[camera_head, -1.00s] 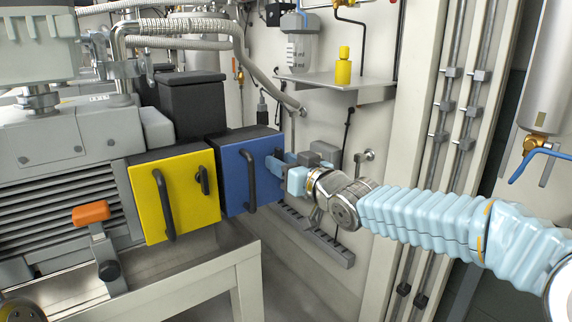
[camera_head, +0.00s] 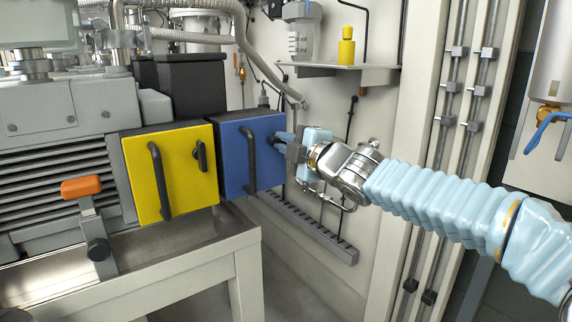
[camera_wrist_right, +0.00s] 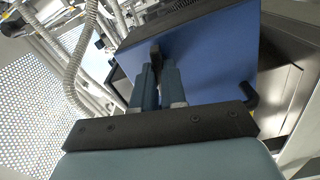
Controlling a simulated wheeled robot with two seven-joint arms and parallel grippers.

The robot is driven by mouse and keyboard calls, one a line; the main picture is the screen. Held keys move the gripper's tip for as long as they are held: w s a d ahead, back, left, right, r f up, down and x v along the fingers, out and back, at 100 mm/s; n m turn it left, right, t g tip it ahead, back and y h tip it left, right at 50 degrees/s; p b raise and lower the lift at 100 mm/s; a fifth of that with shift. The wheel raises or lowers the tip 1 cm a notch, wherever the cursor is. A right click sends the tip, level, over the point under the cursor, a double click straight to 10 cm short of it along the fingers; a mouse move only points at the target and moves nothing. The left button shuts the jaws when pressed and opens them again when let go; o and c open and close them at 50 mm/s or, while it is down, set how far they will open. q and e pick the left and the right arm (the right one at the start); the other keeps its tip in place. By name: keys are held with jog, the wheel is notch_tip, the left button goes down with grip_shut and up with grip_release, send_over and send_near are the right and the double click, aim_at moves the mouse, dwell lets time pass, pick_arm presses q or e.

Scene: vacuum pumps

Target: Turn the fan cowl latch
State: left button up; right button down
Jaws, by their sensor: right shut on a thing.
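The blue cowl box (camera_head: 234,165) sits right of the yellow box, with a long black bar handle (camera_head: 250,158) on its face. The cowl's small black latch (camera_wrist_right: 155,54) shows in the right wrist view between the fingertips, against the blue face. My right gripper (camera_head: 279,138) reaches the right side of that face. In the right wrist view its two blue fingers (camera_wrist_right: 160,84) are closed around the latch. In the head view the fingers mostly hide the latch. My left gripper is not in view.
A yellow box (camera_head: 185,180) with its own handle and small black latch (camera_head: 200,156) stands to the left. An orange-topped lever (camera_head: 82,187) is in front of the grey pump. A wall shelf (camera_head: 345,76) holds a yellow bottle. A grey slotted rail (camera_head: 310,230) lies below my right gripper.

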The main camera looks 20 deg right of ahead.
jog(key=c, duration=1.6)
grip_release()
jog(key=shift+n, duration=1.2)
jog(key=o, duration=0.5)
jog(key=shift+p, duration=0.3)
jog(key=shift+c, duration=0.2)
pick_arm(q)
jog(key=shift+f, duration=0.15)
pick_arm(e)
jog(key=shift+s, duration=0.1)
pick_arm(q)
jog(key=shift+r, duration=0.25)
pick_arm(e)
jog(key=shift+v, duration=0.9)
pick_arm(q)
jog(key=shift+p, duration=0.3)
pick_arm(e)
jog(key=shift+s+d, duration=0.1)
